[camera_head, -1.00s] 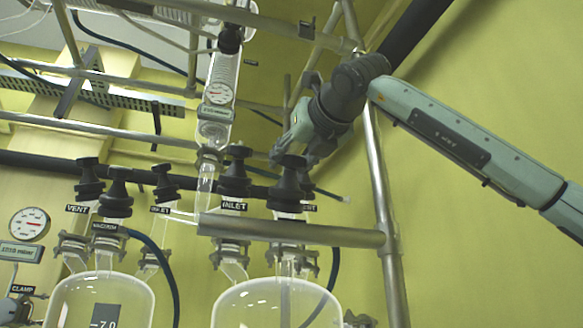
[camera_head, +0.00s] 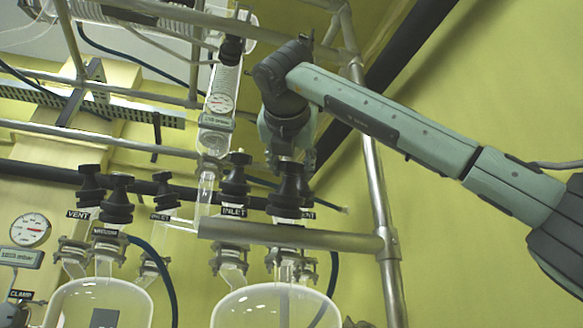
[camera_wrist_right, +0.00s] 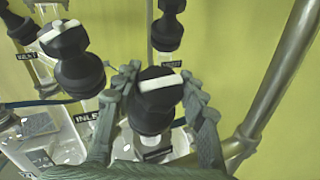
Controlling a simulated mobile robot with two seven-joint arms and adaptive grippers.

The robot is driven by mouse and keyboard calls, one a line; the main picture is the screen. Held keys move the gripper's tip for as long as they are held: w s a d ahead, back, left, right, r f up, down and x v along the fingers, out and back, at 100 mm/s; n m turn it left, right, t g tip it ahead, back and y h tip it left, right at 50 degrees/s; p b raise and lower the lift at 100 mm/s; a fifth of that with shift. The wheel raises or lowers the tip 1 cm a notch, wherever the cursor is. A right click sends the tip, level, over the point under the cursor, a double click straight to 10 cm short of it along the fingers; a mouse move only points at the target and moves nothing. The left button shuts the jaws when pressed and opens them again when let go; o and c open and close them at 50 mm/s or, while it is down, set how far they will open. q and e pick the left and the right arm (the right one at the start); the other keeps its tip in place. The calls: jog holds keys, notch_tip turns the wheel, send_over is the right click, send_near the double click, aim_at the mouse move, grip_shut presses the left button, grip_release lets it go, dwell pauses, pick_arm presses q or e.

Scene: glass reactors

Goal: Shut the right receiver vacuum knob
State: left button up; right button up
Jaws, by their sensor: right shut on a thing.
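The right receiver's front black knob (camera_head: 288,197), which I take for the vacuum knob, stands upright above the right glass vessel; its label is hidden behind the rail. In the right wrist view this knob (camera_wrist_right: 156,108) has a white bar on top, lying nearly crosswise between the fingers. My right gripper (camera_wrist_right: 161,88) comes from above with one finger on each side of the knob, shut on it. In the head view the right gripper (camera_head: 285,160) is partly hidden by its own wrist. My left gripper is not in view.
The knob labelled INLET (camera_head: 234,182) stands close on the left. Another knob (camera_wrist_right: 168,30) stands behind the held one. A metal rail (camera_head: 290,233) crosses in front, joining a steel post (camera_head: 375,190) on the right. The right glass vessel (camera_head: 275,308) is below.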

dwell(0.3)
jog(key=o, duration=1.2)
jog(key=shift+c, duration=0.2)
jog(key=s, duration=1.2)
jog(key=shift+a, duration=0.35)
